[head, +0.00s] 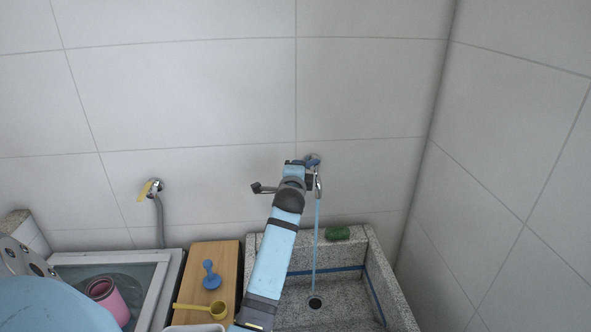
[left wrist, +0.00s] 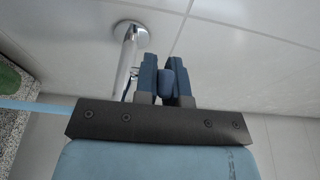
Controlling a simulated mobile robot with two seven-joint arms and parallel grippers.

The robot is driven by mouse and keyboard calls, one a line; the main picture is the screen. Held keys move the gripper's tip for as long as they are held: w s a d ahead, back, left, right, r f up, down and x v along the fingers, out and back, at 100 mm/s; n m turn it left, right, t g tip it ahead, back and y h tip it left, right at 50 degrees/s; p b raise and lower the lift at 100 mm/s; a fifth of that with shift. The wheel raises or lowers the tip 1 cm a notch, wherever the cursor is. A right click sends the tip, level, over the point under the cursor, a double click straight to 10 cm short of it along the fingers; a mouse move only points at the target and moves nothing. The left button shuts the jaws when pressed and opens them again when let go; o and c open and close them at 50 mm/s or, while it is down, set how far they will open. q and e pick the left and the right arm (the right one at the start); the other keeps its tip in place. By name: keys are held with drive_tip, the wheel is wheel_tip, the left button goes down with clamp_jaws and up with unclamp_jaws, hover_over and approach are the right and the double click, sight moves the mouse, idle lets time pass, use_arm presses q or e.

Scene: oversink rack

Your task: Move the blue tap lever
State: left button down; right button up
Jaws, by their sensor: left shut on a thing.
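The blue tap lever (head: 313,160) is on a chrome wall tap (head: 318,185) above the stone sink, and a thin stream of water (head: 316,240) falls from the tap to the drain. My left gripper (head: 303,163) is up at the tap, its fingers mostly hidden by my own arm in the head view. In the left wrist view my left gripper (left wrist: 167,88) is shut on the blue lever (left wrist: 167,80), which sits between its two fingers. The chrome tap (left wrist: 128,60) stands just left of the fingers there. My right gripper is not in view.
A green sponge (head: 338,233) lies on the back rim of the stone sink (head: 385,270). To the left are a wooden board (head: 227,262) with a blue plunger-like thing (head: 211,275), a yellow scoop (head: 217,311), a pink cup (head: 107,298) and a yellow-handled tap (head: 150,189).

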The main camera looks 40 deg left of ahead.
use_arm(q)
drive_tip(key=shift+d+f+n+g+y+b, duration=0.1)
drive_tip(key=shift+d+n+g+y+b, duration=0.3)
drive_tip(key=shift+n+g+y+b, duration=0.35)
drive_tip(key=shift+y, duration=0.25)
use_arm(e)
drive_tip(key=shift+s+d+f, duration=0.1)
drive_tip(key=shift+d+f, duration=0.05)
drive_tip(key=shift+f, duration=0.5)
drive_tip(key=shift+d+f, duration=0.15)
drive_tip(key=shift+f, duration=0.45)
use_arm(q)
drive_tip(key=shift+s, duration=0.1)
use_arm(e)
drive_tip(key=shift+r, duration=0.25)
use_arm(q)
drive_tip(key=c, duration=1.2)
unclamp_jaws()
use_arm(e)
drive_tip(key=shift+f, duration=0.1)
